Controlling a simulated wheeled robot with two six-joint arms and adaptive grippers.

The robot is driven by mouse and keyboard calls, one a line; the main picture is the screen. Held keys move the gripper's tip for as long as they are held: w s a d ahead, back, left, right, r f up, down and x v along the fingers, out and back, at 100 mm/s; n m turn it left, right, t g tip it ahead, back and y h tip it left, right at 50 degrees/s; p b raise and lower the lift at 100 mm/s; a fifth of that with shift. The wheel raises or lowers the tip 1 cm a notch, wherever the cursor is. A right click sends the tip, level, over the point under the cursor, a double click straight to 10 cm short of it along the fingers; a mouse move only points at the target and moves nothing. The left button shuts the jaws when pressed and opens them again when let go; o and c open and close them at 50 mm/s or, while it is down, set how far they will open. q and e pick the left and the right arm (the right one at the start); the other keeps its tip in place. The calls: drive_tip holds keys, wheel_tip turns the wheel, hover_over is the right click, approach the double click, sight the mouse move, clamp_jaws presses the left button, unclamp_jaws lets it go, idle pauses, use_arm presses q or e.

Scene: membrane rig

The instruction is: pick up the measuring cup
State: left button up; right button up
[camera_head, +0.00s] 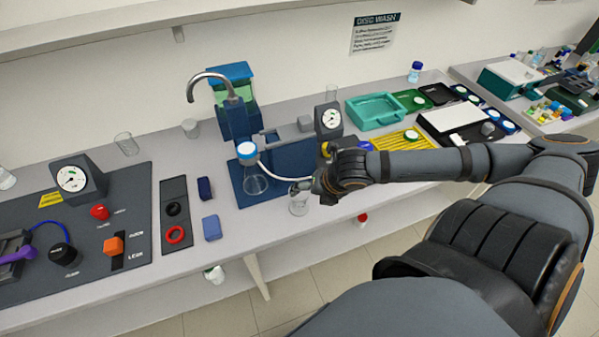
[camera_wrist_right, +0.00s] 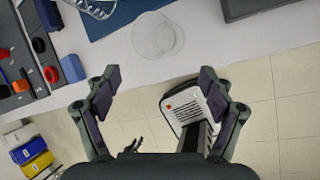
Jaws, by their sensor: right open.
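The measuring cup is a clear, see-through vessel (camera_head: 299,205) standing near the front edge of the bench, just in front of the blue rig base. It also shows in the right wrist view (camera_wrist_right: 153,37), beyond the fingertips and roughly centred between them. My right gripper (camera_head: 300,187) is beside the cup in the head view and partly covers its upper part. In the right wrist view the gripper (camera_wrist_right: 158,79) has its fingers wide apart with nothing between them. My left gripper is not in view.
A pressure gauge (camera_head: 329,119) stands behind. A blue block (camera_head: 212,228) lies to the left.

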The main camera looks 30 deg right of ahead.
sight(306, 199)
drive_tip(key=w+n+b, duration=0.1)
drive_tip(key=n+b, duration=0.2)
drive_tip(key=w+f+n+b, duration=0.1)
drive_tip(key=n+b, duration=0.2)
drive_tip(key=w+f+n+g+b, duration=0.1)
drive_tip(key=n+b, duration=0.2)
drive_tip(key=shift+w+d, duration=0.15)
drive_tip(key=shift+d, duration=0.05)
drive_tip(key=shift+b, duration=0.3)
drive_tip(key=shift+r, duration=0.1)
drive_tip(key=b+x, duration=0.4)
drive_tip(key=b, duration=0.3)
drive_tip(key=shift+w+a+f, duration=0.15)
drive_tip(key=shift+w+f, duration=0.15)
drive_tip(key=shift+w, duration=0.05)
drive_tip(key=shift+w+f+b, duration=0.2)
drive_tip(key=shift+w+b, duration=0.05)
drive_tip(key=shift+b, duration=0.45)
drive_tip(key=shift+r, duration=0.1)
